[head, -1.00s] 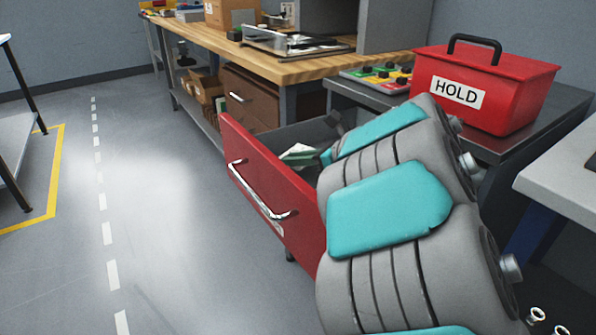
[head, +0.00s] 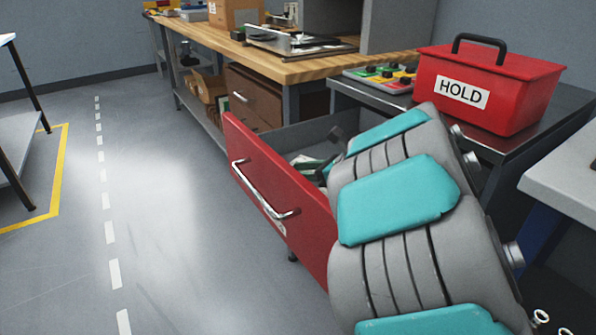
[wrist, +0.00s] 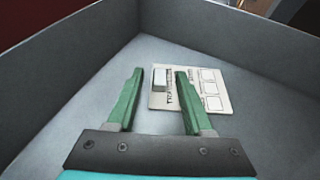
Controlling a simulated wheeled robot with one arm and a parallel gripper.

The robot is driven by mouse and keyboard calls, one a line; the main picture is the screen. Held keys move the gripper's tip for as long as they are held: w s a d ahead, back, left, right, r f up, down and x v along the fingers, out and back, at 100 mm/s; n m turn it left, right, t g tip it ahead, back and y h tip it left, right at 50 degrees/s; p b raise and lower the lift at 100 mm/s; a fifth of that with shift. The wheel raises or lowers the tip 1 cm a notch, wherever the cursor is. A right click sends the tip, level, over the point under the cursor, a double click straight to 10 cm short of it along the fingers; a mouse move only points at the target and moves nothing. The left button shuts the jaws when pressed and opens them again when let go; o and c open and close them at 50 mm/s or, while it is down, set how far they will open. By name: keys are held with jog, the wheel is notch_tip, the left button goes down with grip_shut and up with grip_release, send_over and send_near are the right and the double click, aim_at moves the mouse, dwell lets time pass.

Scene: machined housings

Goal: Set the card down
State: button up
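A pale card (wrist: 212,92) with printed boxes and lettering lies on the grey floor of the drawer in the wrist view. A small raised white block shows at its left end, between my fingertips as seen from the wrist. My gripper (wrist: 160,74) has two green fingers spread apart, with a clear gap between each finger and the block. The right finger hides part of the card. In the head view the open red-fronted drawer (head: 262,180) holds my gripper, mostly hidden behind my arm and the drawer front.
Grey drawer walls (wrist: 70,65) surround my gripper. A red HOLD box (head: 520,85) stands on the dark bench top at right, beside a panel with coloured buttons (head: 385,76). A wooden workbench (head: 310,68) stands behind.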

jog(key=shift+r+p, duration=0.25)
jog(key=shift+p, duration=0.1)
jog(key=v, duration=0.6)
jog(key=b+v, duration=0.1)
jog(key=v, duration=0.5)
jog(key=shift+f+b, duration=0.25)
jog(key=shift+b, duration=0.05)
dwell(0.9)
